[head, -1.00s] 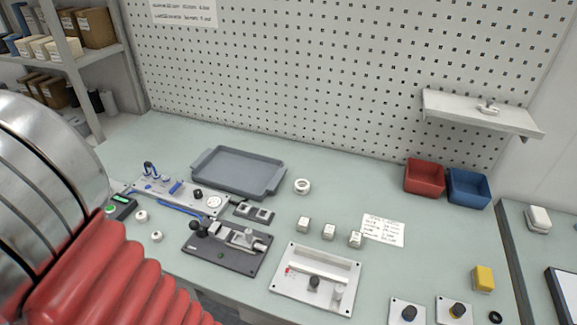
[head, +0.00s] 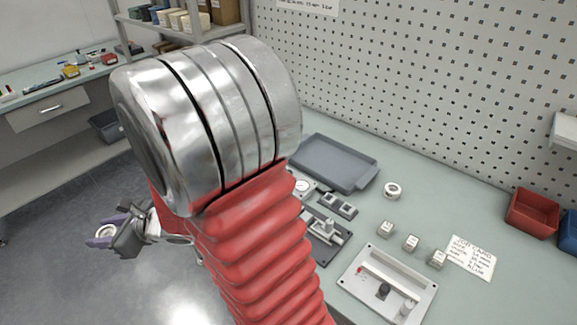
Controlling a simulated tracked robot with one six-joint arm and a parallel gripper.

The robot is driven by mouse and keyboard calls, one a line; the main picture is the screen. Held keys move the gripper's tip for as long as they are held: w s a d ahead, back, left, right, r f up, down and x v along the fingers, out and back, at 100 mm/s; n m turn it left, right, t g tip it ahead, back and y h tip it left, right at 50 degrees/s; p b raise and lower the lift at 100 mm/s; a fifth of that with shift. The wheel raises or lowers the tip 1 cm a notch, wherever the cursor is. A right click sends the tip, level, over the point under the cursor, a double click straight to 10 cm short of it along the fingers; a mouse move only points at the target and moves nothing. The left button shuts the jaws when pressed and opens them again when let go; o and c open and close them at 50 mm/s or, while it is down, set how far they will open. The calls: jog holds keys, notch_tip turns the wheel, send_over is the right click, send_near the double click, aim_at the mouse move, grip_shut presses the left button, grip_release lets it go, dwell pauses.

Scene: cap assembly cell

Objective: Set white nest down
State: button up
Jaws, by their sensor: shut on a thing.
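My gripper (head: 104,232), with purple fingers, is at the left of the head view, out over the grey floor and apart from the bench. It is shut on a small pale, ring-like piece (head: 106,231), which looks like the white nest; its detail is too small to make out. My red and silver arm hides the left part of the green bench (head: 350,150) and what stands there. A similar white ring (head: 392,190) lies on the bench beside the grey tray.
The grey tray (head: 335,162), a dark fixture (head: 325,235), a white panel (head: 390,285), several small pale blocks (head: 411,242), a note card (head: 470,257) and a red bin (head: 532,212) occupy the bench. A side bench (head: 50,113) stands at the far left.

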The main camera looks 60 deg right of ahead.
jog(key=w+a+f, duration=0.1)
jog(key=w+a, duration=0.1)
jog(key=a, duration=0.2)
jog(key=w+d+r, duration=0.2)
jog(key=w+r, duration=0.2)
jog(key=r, duration=0.1)
jog(key=w+d+r+m+h, duration=0.1)
jog(key=w+d+r, duration=0.2)
jog(key=w+r, duration=0.1)
jog(key=shift+d+r+t+h, duration=0.15)
jog(key=shift+r+t+h, duration=0.15)
jog(key=shift+r, duration=0.6)
jog(key=shift+a, duration=1.05)
jog(key=shift+w, duration=0.1)
